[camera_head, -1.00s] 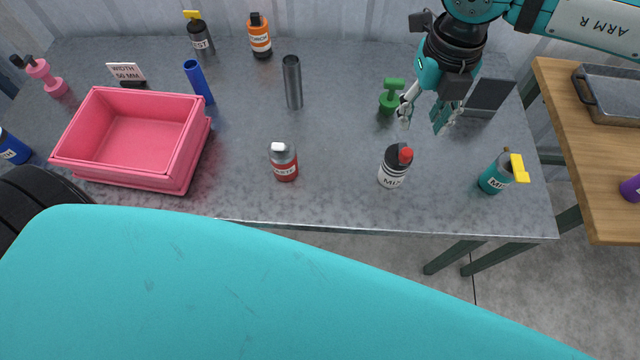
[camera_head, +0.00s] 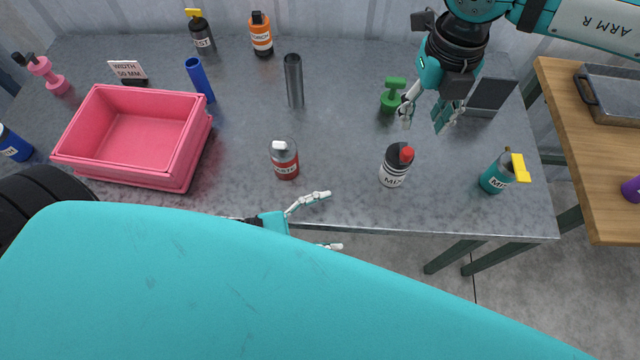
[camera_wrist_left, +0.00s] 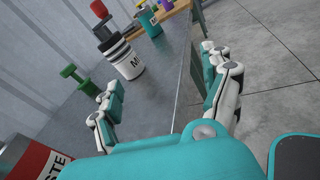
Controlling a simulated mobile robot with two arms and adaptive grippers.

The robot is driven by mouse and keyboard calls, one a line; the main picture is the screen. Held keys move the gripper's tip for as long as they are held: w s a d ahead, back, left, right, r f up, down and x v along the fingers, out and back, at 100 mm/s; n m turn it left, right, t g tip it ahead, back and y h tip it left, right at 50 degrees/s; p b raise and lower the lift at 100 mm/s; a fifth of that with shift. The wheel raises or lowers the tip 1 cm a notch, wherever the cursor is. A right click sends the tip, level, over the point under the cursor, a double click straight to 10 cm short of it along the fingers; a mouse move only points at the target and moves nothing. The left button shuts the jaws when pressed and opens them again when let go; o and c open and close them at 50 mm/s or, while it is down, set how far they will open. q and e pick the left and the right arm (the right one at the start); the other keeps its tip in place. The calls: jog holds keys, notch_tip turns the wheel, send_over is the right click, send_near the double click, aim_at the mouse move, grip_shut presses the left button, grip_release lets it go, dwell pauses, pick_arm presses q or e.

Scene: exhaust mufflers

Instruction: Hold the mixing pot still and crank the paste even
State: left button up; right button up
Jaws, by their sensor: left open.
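A black-and-white pot (camera_head: 394,172) with a red knob on top stands upright on the bench, labelled MIX. It also shows ahead in the left wrist view (camera_wrist_left: 122,60). A teal pot (camera_head: 493,179) with a yellow crank-like top stands further right; its label starts with MI. My left gripper (camera_head: 324,220) is open and empty at the bench's front edge, left of the black-and-white pot. Its spread fingers (camera_wrist_left: 166,98) show in the left wrist view. My right gripper (camera_head: 424,120) hangs open and empty above and behind the black-and-white pot. No paste is visible inside either pot.
A red-and-grey can (camera_head: 285,165), its label partly reading PASTE, stands close to my left gripper. A green-handled object (camera_head: 391,95) is beside my right gripper. A grey cylinder (camera_head: 293,82) and a pink bin (camera_head: 187,160) stand left. The bench middle (camera_head: 335,135) is clear.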

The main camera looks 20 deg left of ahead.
aim_at(386, 163)
pick_arm(q)
jog(key=w+a+r+n+t, duration=0.2)
jog(key=w+n, duration=0.1)
jog(key=w+a+r+n+t+y, duration=0.1)
jog(key=w+n, duration=0.1)
jog(key=shift+r, duration=0.2)
jog(key=x, duration=1.7)
jog(key=shift+w+d+f, duration=0.1)
jog(key=shift+w+f, duration=0.1)
jog(key=shift+f, duration=0.05)
jog(key=c, duration=1.3)
jog(key=shift+c, duration=0.2)
